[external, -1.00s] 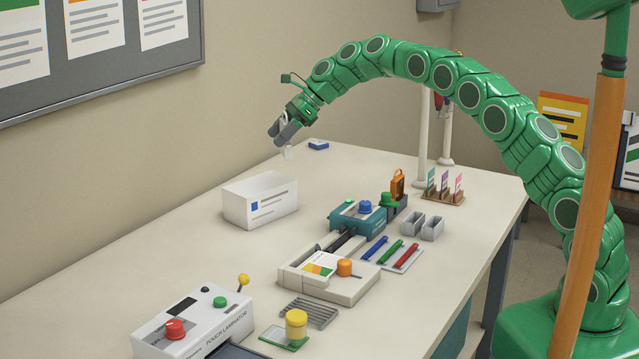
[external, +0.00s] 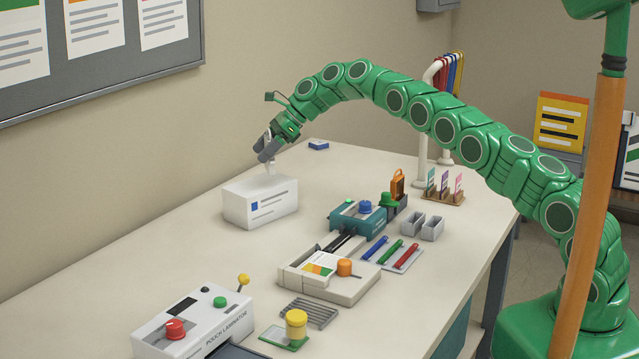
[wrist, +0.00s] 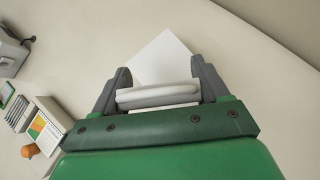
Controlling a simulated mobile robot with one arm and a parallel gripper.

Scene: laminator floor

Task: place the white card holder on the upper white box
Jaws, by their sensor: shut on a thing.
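The white box (external: 248,208), with a blue square and grey lines on its front, stands on the table near the wall. My gripper (external: 267,150) is over the far part of the box's top, tilted, and shut on the white card holder (external: 270,168). The holder's lower end is at or just above the box top; I cannot tell whether they touch. In the wrist view the card holder (wrist: 158,96) lies between the two grey fingers. The white box top (wrist: 165,55) shows beyond it, partly hidden by the gripper.
A laminator (external: 195,322) stands at the front left. A teal device (external: 345,225), a cream trimmer (external: 315,283) and a pen tray (external: 405,258) fill the table's middle right. A small blue block (external: 318,144) lies behind. The table left of the box is clear.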

